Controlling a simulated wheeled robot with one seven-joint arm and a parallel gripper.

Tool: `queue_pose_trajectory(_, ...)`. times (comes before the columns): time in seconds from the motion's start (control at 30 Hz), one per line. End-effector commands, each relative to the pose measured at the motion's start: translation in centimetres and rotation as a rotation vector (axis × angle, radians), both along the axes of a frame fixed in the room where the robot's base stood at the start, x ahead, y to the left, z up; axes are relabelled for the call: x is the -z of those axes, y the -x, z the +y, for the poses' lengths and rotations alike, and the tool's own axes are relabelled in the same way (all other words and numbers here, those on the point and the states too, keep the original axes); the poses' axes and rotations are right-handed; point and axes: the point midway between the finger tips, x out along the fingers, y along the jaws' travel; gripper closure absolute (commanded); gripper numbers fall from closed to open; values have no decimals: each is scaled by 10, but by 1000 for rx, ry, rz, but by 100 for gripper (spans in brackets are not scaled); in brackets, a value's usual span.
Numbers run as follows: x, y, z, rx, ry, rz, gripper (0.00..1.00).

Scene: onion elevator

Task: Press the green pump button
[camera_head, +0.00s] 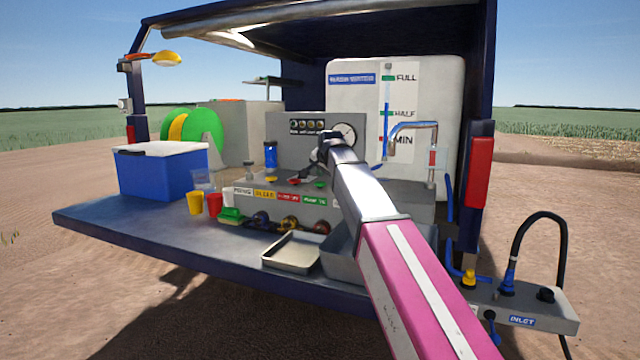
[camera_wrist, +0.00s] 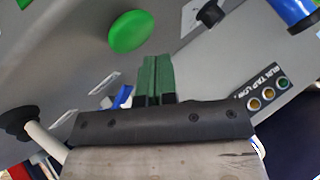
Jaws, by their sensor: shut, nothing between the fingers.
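In the wrist view, my gripper (camera_wrist: 155,78) has its green fingers pressed together, with nothing between them. A round green button (camera_wrist: 130,31) on the grey panel is just up and left of the fingertips; I see no clear contact. In the head view, a green button (camera_head: 320,184) sits on top of the grey control box, above a green label, with a red button (camera_head: 293,181) and a yellow one (camera_head: 267,178) to its left. My arm reaches over the box from the right, and its dark end is close above the buttons. The fingers are hard to make out there.
A gauge panel (camera_head: 290,128) with indicator lights stands behind the box. A blue cylinder (camera_head: 270,155) is at its left. A bent metal tap (camera_head: 412,126) is at the right. A metal tray (camera_head: 293,252) and red and yellow cups stand in front. A cooler (camera_head: 160,172) is farther left.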

Motion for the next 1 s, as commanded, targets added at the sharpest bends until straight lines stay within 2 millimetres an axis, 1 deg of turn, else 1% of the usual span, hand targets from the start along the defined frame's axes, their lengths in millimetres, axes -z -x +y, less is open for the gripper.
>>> queue_pose_trajectory(0.67,0,0,0,0,0,0,100)
queue_pose_trajectory(1.0,8,0,0,1,0,-1,100)
